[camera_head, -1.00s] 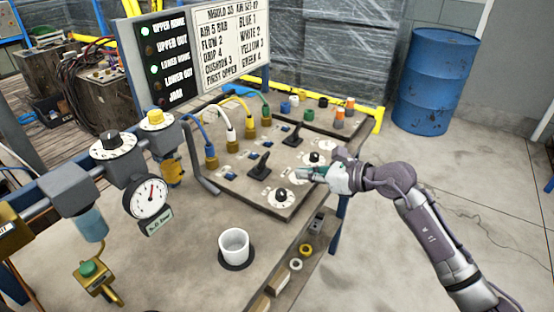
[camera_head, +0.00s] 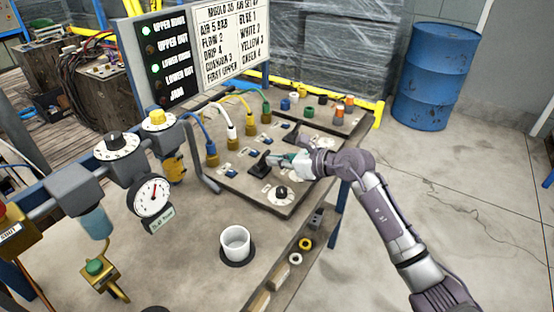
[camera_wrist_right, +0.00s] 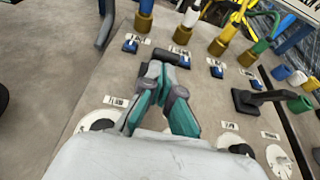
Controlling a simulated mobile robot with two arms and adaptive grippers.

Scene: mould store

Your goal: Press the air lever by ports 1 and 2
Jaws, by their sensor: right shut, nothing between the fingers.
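The near air lever (camera_head: 260,167), a black handle on a dark base, stands on the panel (camera_head: 232,181) by the blue port (camera_head: 211,153) and the white port (camera_head: 232,138). My right gripper (camera_head: 274,160) is shut and empty, with its fingertips at the right side of this lever. In the right wrist view the fingertips (camera_wrist_right: 160,74) are right at the dark lever (camera_wrist_right: 172,57), hiding part of it; I cannot tell if they touch. A second lever (camera_wrist_right: 262,99) stands further right in that view. My left gripper is not in view.
Hoses rise from the ports behind the levers. A dial (camera_head: 281,194) sits at the panel's near edge. A white cup (camera_head: 235,243), a gauge (camera_head: 151,195) and the regulators stand at the left and front. A lit status board (camera_head: 168,63) stands behind.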

